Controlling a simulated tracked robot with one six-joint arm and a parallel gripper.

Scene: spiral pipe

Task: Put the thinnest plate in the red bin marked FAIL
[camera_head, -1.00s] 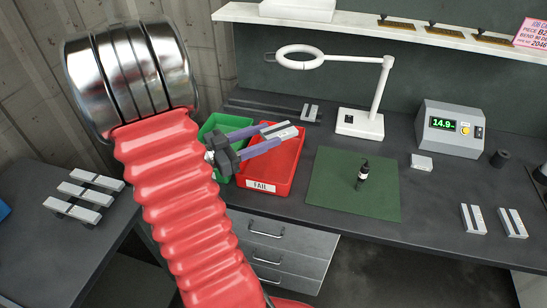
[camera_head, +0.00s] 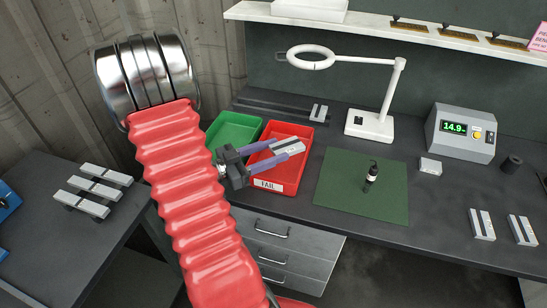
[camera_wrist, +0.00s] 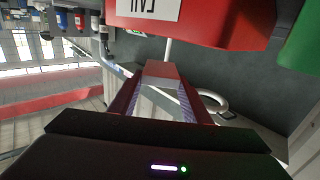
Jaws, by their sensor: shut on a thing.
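My gripper (camera_head: 284,148) is shut on a small silver-grey plate (camera_head: 288,146), held between its purple fingers. In the head view the plate appears over the red bin (camera_head: 302,172); its height above the bin floor is hard to tell. The bin has a white FAIL label (camera_head: 267,184) on its front. In the wrist view the held plate (camera_wrist: 160,72) sits between the fingers. The red bin (camera_wrist: 235,28) fills the top of that view, with its label upside down. How the held plate's thickness compares with the others is not clear.
A green bin (camera_head: 235,131) stands left of the red one. A ring lamp (camera_head: 372,126) and a gauge reading 14.9 (camera_head: 462,132) stand behind. Grey bars (camera_head: 107,174) lie on the left table.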

